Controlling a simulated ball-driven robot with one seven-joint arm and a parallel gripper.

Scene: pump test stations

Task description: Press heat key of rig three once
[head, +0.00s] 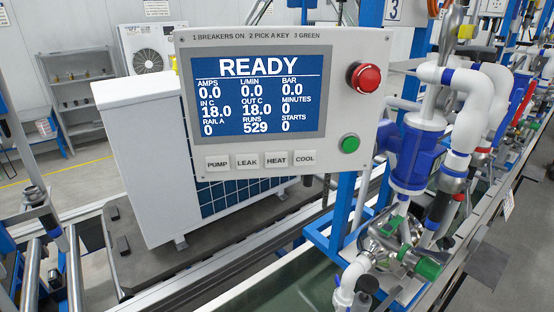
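The control panel (330,100) of a rig stands close in the head view, a light grey box with a blue screen (258,95) reading READY. Below the screen is a row of four keys: PUMP (217,163), LEAK (247,161), HEAT (276,159) and COOL (305,157). The HEAT key is third from the left, and nothing covers it. A green button (349,144) and a red mushroom button (364,78) sit at the panel's right. My gripper is not in view.
A white heat pump unit (140,165) stands behind the panel on the line. White pipes (468,110), a blue pump (413,150) and valves crowd the right. Rails and rollers (52,270) run along the lower left. A grey shelf (80,95) stands far back.

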